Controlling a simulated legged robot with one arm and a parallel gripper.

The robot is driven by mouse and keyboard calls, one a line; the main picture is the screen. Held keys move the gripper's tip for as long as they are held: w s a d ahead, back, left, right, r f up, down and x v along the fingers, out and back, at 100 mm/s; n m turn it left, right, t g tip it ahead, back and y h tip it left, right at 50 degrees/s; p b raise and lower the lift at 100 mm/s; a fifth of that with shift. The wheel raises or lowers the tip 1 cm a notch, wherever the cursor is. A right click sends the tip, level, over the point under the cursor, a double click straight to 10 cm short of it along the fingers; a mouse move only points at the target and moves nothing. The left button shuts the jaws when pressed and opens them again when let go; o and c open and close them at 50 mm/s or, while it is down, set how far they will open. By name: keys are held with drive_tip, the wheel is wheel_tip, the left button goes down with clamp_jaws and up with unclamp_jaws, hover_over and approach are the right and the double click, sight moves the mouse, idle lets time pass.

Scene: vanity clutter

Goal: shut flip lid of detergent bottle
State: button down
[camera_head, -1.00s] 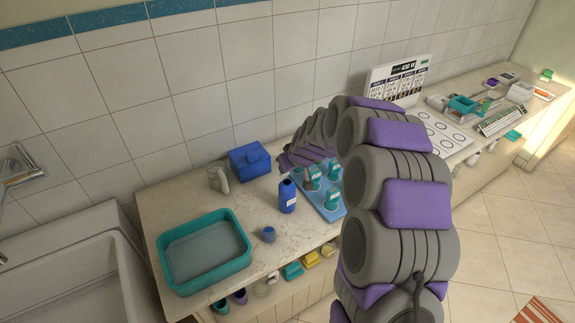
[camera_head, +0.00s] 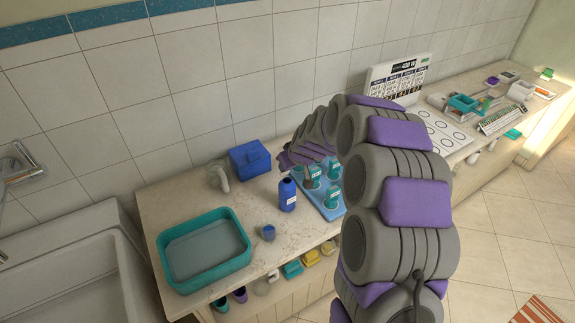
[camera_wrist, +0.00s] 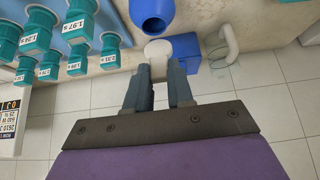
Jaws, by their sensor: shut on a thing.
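The blue detergent bottle (camera_head: 287,196) with a white label stands upright on the counter, its dark round mouth facing up. In the wrist view the bottle (camera_wrist: 152,10) is at the top, seen from above. A pale round piece, apparently its flip lid (camera_wrist: 158,49), sticks out below the mouth, at the tips of my fingers. My gripper (camera_wrist: 159,72) has one finger at each side of this piece and is shut on it. The exact contact is hard to see.
A blue box (camera_head: 250,159) and a pale handled jug (camera_head: 218,177) stand behind the bottle. The tiled wall is close behind.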

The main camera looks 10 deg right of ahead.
drive_tip(key=shift+s+f, duration=0.1)
drive_tip(key=shift+f, duration=0.05)
drive_tip(key=c, duration=1)
unclamp_jaws()
drive_tip(key=shift+o, duration=0.2)
drive_tip(key=p+v, duration=0.2)
drive_tip(key=v, duration=1.5)
drive_tip(key=shift+a+r, duration=0.1)
drive_tip(key=shift+r, duration=0.15)
drive_tip(key=s+a+f+m+g+h, duration=0.1)
drive_tip(key=s+g, duration=0.3)
drive_tip(key=s, duration=1.5)
drive_tip(key=s+a+f+m+g+h, duration=0.1)
drive_tip(key=s+a+m+g, duration=0.1)
drive_tip(key=s, duration=1.8)
drive_tip(key=shift+a+f+m+g, duration=0.15)
drive_tip(key=shift+a+m+g, duration=0.15)
drive_tip(key=shift+a+g, duration=0.6)
